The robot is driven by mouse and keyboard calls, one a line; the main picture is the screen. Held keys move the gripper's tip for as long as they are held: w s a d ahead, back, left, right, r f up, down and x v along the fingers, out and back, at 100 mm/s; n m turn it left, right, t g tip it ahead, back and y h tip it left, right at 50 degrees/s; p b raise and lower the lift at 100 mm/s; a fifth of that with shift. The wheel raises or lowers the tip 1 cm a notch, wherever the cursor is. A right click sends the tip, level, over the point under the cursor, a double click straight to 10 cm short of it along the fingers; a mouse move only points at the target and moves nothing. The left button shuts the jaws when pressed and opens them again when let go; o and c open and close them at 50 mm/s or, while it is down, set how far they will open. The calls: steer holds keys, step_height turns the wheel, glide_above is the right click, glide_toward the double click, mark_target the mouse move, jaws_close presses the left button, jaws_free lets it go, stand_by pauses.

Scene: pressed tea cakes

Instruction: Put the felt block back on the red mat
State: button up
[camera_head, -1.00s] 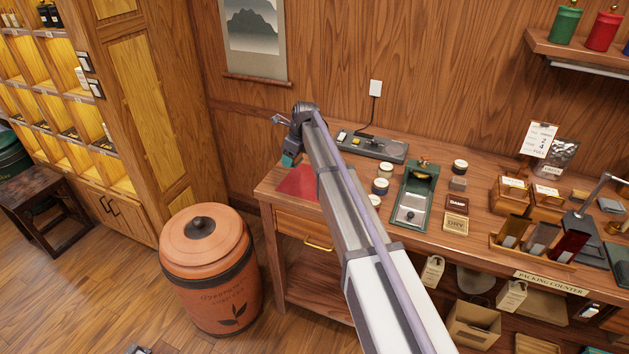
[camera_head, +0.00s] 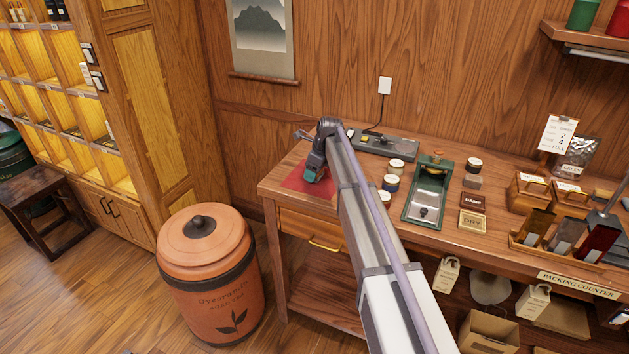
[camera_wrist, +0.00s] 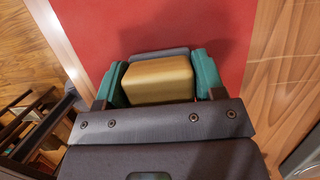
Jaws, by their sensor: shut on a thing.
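The felt block (camera_wrist: 158,80) has a tan, wood-like body, with a grey strip along its far edge in the wrist view. My gripper (camera_wrist: 161,84) is shut on it, with a teal finger pressed against each side. The red mat (camera_wrist: 190,22) lies behind and around the block in the wrist view. In the head view, my gripper (camera_head: 312,174) is over the red mat (camera_head: 293,181) at the counter's left end. My gripper hides the block there and covers part of the mat. I cannot tell whether the block touches the mat.
A grey device (camera_head: 385,145) stands behind on the counter. Small jars (camera_head: 391,183) and a green press-like tool (camera_head: 428,190) stand to the right of my arm. A large orange canister (camera_head: 208,270) stands on the floor in front of the counter's left end.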

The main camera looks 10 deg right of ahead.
steer(key=shift+p, duration=0.3)
steer(key=shift+f, duration=0.3)
steer(key=o, duration=0.9)
steer(key=shift+r, duration=0.15)
steer(key=shift+c, duration=0.2)
steer(key=p+v, duration=1.2)
steer(key=v, duration=0.1)
steer(key=s+a+n+g+h, duration=0.1)
steer(key=s+a+n, duration=0.1)
steer(key=s+n, duration=1)
steer(key=s+a+f+n+g+h, duration=0.1)
steer(key=s+n, duration=1.2)
steer(key=s, duration=1.4)
steer(key=shift+s+a+f+h+b, duration=0.25)
steer(key=shift+s+a+h+b, duration=0.05)
steer(key=shift+s+a+h, duration=0.15)
